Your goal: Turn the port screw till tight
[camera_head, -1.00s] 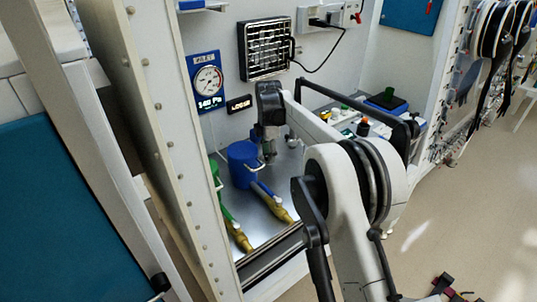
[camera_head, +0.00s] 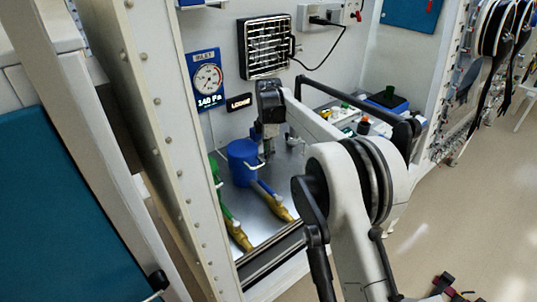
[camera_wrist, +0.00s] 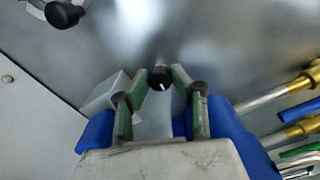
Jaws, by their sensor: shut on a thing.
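In the wrist view, a round black knob with a white mark (camera_wrist: 160,77), which looks like the port screw, sits between my fingertips. My gripper (camera_wrist: 160,84) has its two green-padded fingers closed in on the knob from both sides. In the head view my gripper (camera_head: 268,148) points down inside the glovebox, beside the blue container. The screw is hidden there by the gripper and arm. A small display (camera_head: 239,102) on the back wall seems to read LOOSE, but its letters are blurred.
A blue container (camera_head: 241,160) stands close to the gripper. Green and blue hoses with brass ends (camera_head: 239,236) lie in front. A gauge (camera_head: 207,79) shows 140 Pa. Another black knob (camera_wrist: 62,13) is at the wrist view's upper left. Small items stand at right.

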